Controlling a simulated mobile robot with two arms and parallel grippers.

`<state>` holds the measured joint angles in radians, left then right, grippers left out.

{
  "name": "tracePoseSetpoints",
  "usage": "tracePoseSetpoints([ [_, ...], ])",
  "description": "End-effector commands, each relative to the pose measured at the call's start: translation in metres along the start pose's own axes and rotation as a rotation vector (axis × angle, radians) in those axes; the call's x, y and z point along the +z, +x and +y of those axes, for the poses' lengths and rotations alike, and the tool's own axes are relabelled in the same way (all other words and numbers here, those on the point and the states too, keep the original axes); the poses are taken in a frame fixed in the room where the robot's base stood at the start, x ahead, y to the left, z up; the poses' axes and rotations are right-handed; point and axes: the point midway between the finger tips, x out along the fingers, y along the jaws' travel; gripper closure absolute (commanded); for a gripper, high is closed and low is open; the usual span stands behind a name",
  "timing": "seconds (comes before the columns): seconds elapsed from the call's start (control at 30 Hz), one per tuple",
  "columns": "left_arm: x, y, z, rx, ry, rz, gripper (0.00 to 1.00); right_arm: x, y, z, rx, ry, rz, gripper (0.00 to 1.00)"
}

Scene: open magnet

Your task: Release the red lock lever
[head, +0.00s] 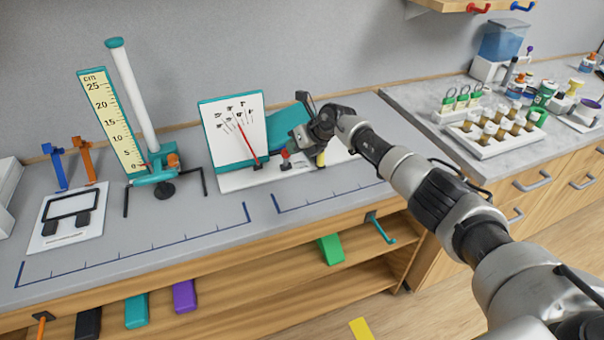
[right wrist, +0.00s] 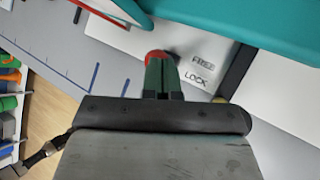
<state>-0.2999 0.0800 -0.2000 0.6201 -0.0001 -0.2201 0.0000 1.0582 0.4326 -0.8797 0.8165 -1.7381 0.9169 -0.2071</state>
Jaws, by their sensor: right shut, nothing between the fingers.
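The red lock lever (head: 285,154) shows as a short red knob on a dark base, on the white panel in front of the chart board. In the right wrist view its red top (right wrist: 155,54) peeks out at the fingertips, beside the printed words FREE and LOCK; the rest is hidden behind the fingers. I cannot tell which word it points at. My right gripper (right wrist: 161,66) is shut and empty, with its tips close to the lever; contact is unclear. In the head view the right gripper (head: 298,138) is just above and right of the lever. My left gripper is out of view.
A thin red stick (head: 247,140) stands left of the lever, and a yellow-topped part (head: 320,159) to its right. The chart board (head: 211,142) rises behind. A ruler stand (head: 112,120) is further left. The grey bench front (head: 200,238) is clear.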

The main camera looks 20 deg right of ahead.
Motion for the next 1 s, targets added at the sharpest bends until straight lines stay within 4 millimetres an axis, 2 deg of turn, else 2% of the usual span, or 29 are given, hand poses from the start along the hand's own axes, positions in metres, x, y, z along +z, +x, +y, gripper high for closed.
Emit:
tracePoseSetpoints([
  [0.33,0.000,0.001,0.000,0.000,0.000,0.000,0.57,-0.002,0.002,0.001,0.001,-0.002,0.006,1.00],
  [0.7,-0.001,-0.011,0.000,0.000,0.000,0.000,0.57,0.009,-0.010,0.006,0.001,-0.002,0.003,1.00],
  [1.0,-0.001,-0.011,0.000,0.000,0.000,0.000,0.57,0.010,-0.011,0.006,0.000,-0.001,0.001,1.00],
])
